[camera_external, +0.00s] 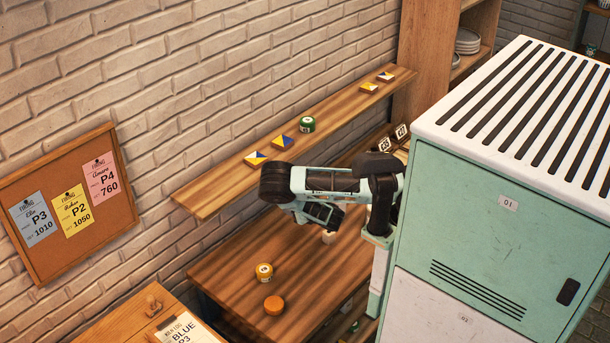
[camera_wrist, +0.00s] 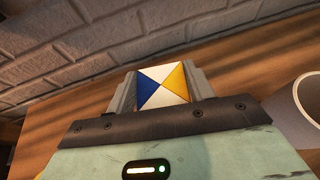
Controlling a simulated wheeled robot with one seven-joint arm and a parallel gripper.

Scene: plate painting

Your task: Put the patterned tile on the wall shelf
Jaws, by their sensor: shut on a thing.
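The patterned tile (camera_wrist: 150,92), with blue, white and yellow triangles, is between the two grey fingers of my gripper (camera_wrist: 163,84) in the wrist view. The fingers are shut on its left and right sides. In the external view my gripper (camera_external: 321,213) is folded back under the forearm, over the wooden table and in front of the wall shelf (camera_external: 222,187); the held tile cannot be made out there. Whether the tile touches a surface, I cannot tell.
Two tiles (camera_external: 255,158) (camera_external: 283,141) lie on the shelf's near half, beside a green jar (camera_external: 307,124). Two more (camera_external: 369,87) (camera_external: 385,76) lie at its far end.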

